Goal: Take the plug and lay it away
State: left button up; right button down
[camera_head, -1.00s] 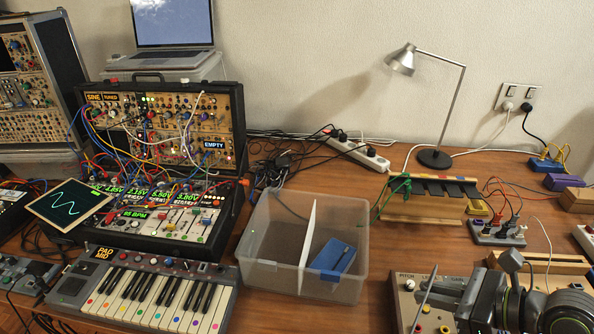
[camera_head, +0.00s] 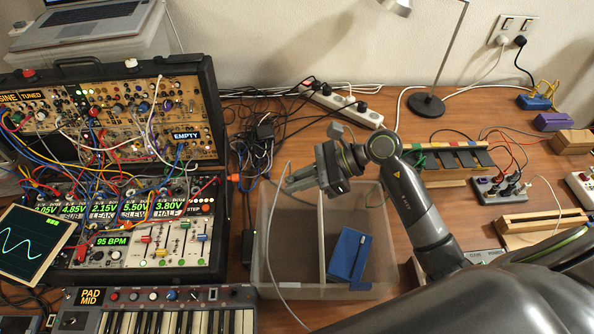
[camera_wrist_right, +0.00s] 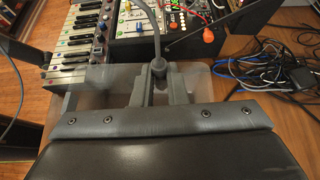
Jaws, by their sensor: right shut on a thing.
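My right gripper (camera_head: 290,180) is over the back left part of a clear plastic bin (camera_head: 330,291). In the right wrist view its two fingers (camera_wrist_right: 158,88) are shut on a dark grey plug (camera_wrist_right: 158,70), whose grey cable runs up and away. In the head view the plug is too small to make out; a thin grey cable (camera_head: 264,232) hangs from the gripper, down across the bin's left side. A white divider splits the bin. The left compartment looks empty; the right one holds a blue box (camera_head: 347,255). My left gripper is not in view.
A patch-cabled synth case (camera_head: 208,60) and a keyboard (camera_head: 160,322) stand left of the bin. Loose black cables (camera_head: 265,130) and a white power strip (camera_head: 345,105) lie behind it. A lamp (camera_head: 427,104) and a cable rack (camera_head: 455,155) stand to the right.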

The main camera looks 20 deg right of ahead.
pick_arm(q)
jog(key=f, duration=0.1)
jog(key=b, duration=0.1)
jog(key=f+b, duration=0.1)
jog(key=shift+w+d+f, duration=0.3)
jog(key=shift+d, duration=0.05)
pick_arm(e)
notch_tip(320, 180, down, 5)
jog(key=c, duration=1.4)
grip_release()
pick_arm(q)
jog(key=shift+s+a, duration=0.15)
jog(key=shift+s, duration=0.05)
pick_arm(e)
jog(key=shift+o, duration=0.2)
jog(key=shift+d, duration=0.1)
